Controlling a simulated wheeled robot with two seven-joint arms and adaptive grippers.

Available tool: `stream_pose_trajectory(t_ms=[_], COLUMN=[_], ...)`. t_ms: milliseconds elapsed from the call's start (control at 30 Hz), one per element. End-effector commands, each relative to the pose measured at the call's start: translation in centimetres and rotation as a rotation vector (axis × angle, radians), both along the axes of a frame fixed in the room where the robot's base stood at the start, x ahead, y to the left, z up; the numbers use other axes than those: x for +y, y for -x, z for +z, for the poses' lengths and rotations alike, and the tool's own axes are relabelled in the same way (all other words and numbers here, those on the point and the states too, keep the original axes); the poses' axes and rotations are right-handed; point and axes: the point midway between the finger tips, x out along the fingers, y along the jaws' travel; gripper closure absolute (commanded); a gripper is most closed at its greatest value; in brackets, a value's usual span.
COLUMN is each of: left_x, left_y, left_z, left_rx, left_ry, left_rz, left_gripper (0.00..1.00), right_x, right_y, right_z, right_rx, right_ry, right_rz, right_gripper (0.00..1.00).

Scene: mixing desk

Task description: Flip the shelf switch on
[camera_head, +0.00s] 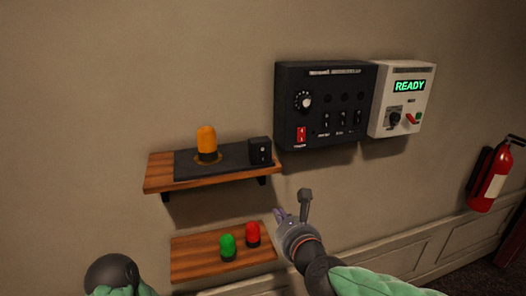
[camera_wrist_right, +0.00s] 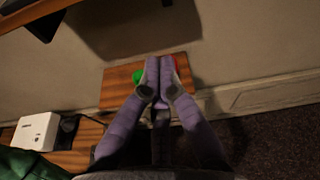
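The shelf switch looks to be the small black box (camera_head: 260,151) with a rocker at the right end of the upper wooden shelf (camera_head: 160,182). Its rocker position is too small to tell. An orange lamp (camera_head: 206,140) stands left of it on a dark base plate (camera_head: 185,164). My right gripper (camera_head: 280,213) is below and slightly right of the switch, apart from it, in front of the wall. In the right wrist view its purple fingers (camera_wrist_right: 159,68) are together with nothing seen between them. My left gripper is out of view; only part of my left arm shows.
A lower wooden shelf (camera_head: 190,258) holds a green lamp (camera_head: 227,247) and a red lamp (camera_head: 253,234). A black control panel (camera_head: 325,105) and a white READY box (camera_head: 403,100) hang at upper right. A fire extinguisher (camera_head: 490,180) is at far right.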

Motion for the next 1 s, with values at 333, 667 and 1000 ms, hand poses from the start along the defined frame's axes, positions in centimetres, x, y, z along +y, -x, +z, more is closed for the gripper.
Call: stream_pose_trajectory(t_ms=[333,667,1000], left_x=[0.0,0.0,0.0], left_y=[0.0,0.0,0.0], left_z=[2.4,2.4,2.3], left_rx=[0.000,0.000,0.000], left_ry=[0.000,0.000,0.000], left_rz=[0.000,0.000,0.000], left_gripper=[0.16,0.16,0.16], right_x=[0.1,0.1,1.0], right_y=[2.7,2.7,0.0], right_z=[9.6,9.8,9.3], right_rx=[-0.026,-0.026,-0.023], right_ry=[-0.335,-0.348,-0.345], right_rz=[-0.042,-0.043,-0.044], right_gripper=[1.00,1.00,1.00])
